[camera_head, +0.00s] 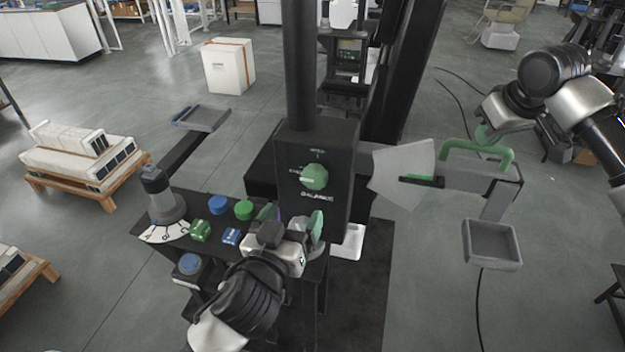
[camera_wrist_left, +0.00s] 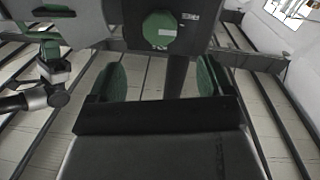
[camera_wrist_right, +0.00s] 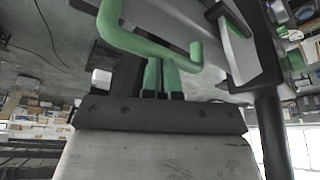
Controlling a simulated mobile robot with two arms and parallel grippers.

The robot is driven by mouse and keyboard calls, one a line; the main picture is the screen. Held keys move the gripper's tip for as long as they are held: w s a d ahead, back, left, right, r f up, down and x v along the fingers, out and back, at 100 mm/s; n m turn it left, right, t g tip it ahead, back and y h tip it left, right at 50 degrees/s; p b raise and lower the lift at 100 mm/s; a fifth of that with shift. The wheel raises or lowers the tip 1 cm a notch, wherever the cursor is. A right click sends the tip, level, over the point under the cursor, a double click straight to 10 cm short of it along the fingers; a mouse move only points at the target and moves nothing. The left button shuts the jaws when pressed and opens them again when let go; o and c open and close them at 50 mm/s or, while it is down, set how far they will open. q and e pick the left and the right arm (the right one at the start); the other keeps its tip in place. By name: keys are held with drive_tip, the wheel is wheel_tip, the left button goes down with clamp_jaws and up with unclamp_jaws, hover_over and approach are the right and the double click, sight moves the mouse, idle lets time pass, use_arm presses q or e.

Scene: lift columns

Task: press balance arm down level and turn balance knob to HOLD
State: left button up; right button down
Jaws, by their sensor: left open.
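The green balance knob (camera_head: 314,177) is on the front of the dark column housing (camera_head: 340,140), with small lettering around it and "BALANCE" below. My left gripper (camera_head: 292,220) is open just below and in front of the knob, not touching it. In the left wrist view the knob (camera_wrist_left: 160,29) lies beyond and between the open fingers (camera_wrist_left: 161,77). The grey balance arm (camera_head: 465,178) extends right, with a green handle (camera_head: 478,147) on top. My right gripper (camera_head: 487,135) is at the handle. In the right wrist view its fingers (camera_wrist_right: 162,76) are together, tips at the handle bar (camera_wrist_right: 150,45); contact is unclear.
A pale fan-shaped plate (camera_head: 403,172) with a dark pointer stands beside the housing. A grey tray (camera_head: 491,246) hangs under the arm's right end; another tray (camera_head: 202,117) is at the left. A panel with blue and green buttons (camera_head: 218,204) and a lever (camera_head: 160,195) lies left.

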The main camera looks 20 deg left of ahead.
sight(313, 181)
use_arm(q)
drive_tip(key=w, duration=0.7)
drive_tip(key=w+d, duration=0.1)
drive_tip(key=w, duration=0.2)
drive_tip(key=shift+w, duration=0.25)
use_arm(e)
drive_tip(key=shift+f, duration=0.15)
use_arm(q)
drive_tip(key=c, duration=0.9)
